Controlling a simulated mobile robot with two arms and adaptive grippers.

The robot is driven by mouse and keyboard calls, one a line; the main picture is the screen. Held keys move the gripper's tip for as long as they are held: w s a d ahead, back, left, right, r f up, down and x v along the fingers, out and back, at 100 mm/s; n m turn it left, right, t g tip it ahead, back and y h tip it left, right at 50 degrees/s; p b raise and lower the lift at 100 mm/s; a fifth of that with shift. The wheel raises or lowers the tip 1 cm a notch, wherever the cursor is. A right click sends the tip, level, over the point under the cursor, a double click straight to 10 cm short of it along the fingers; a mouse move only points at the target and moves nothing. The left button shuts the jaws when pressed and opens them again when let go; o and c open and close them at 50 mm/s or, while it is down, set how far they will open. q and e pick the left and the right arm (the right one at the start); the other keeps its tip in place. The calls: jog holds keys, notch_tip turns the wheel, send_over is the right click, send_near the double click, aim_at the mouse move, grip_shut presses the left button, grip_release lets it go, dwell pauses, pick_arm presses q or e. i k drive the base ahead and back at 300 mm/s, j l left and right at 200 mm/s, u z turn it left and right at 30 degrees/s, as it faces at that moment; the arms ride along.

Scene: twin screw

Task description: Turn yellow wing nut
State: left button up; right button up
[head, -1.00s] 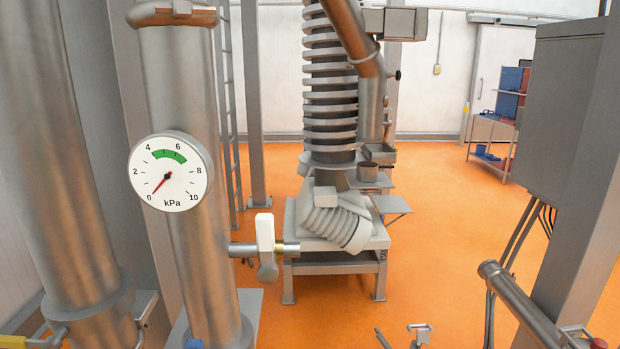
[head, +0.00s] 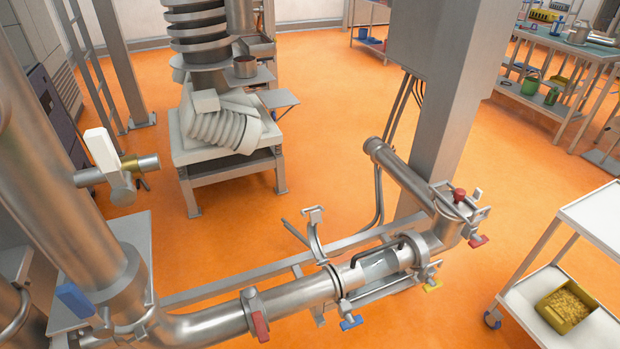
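The yellow wing nut (head: 432,287) shows in the head view, low and right of centre. It sits at the lower side of a clamp near the right end of a short pipe section with a sight glass (head: 380,264). A blue wing nut (head: 351,322) is at the left end of that section. A red wing nut (head: 260,326) hangs from a clamp further left, and another red wing nut (head: 478,241) is at the right pipe end. Neither of my grippers is in view.
A steel pipe (head: 290,296) runs across the front. A grey column (head: 440,110) stands behind it. A white cart (head: 590,225) with a yellow bin (head: 566,305) stands at right. A spiral conveyor (head: 205,40) is at the back left. Orange floor (head: 330,110) lies open between them.

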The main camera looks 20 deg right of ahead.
aim_at(431, 284)
jog(key=i+l+z, duration=0.3)
jog(key=i+l, duration=0.15)
jog(key=z, duration=1.2)
jog(key=i+l, duration=0.05)
